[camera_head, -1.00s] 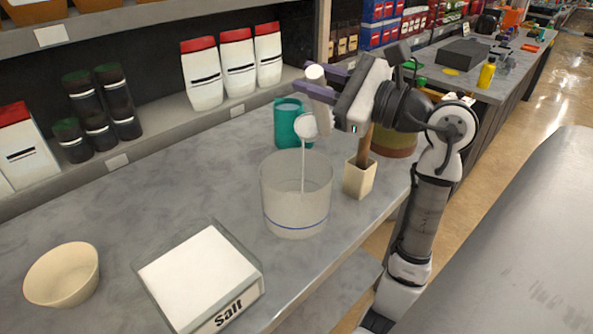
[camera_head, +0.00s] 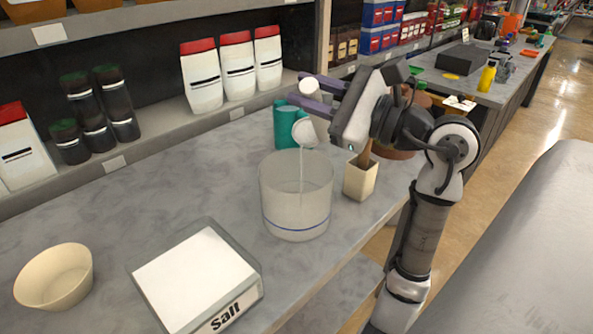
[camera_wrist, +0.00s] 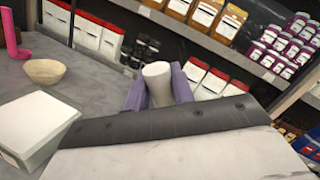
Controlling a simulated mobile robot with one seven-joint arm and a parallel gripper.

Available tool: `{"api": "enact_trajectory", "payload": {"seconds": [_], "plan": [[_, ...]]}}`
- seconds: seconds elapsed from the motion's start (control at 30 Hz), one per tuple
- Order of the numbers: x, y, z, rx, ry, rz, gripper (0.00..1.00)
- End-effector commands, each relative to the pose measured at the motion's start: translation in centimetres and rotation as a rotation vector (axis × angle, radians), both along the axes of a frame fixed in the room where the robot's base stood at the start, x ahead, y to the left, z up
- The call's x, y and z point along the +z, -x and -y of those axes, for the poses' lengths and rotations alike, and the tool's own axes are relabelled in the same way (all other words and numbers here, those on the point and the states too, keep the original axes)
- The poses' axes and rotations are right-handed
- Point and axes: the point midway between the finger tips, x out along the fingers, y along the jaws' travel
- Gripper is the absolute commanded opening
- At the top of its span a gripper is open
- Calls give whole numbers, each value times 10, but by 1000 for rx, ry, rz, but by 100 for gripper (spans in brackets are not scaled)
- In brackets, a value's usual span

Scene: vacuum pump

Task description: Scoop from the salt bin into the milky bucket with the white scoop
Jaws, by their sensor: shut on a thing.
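My gripper (camera_head: 318,98) is shut on the white scoop (camera_head: 306,131) above the counter. The scoop is tilted, and a thin white stream falls from it into the milky bucket (camera_head: 296,208), a translucent bucket with a blue line near its base. The gripper is above the bucket's far rim, apart from it. In the wrist view the scoop's pale handle (camera_wrist: 157,84) stands between the purple fingers. The salt bin (camera_head: 198,280), a grey box labelled "Salt" and full of white salt, stands at the front left of the bucket. It also shows in the wrist view (camera_wrist: 35,125).
A teal pitcher (camera_head: 287,122) stands behind the bucket. A cream square holder (camera_head: 360,181) with a brown handle is close on its right. A cream bowl (camera_head: 54,276) is at the far left. Shelves line the back.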

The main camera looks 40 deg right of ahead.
Motion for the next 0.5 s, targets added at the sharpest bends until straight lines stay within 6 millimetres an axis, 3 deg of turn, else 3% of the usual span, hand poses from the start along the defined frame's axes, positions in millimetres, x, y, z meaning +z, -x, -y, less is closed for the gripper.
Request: {"api": "enact_trajectory", "payload": {"seconds": [0.5], "plan": [[-5,5,-9,0,51,29,0]]}}
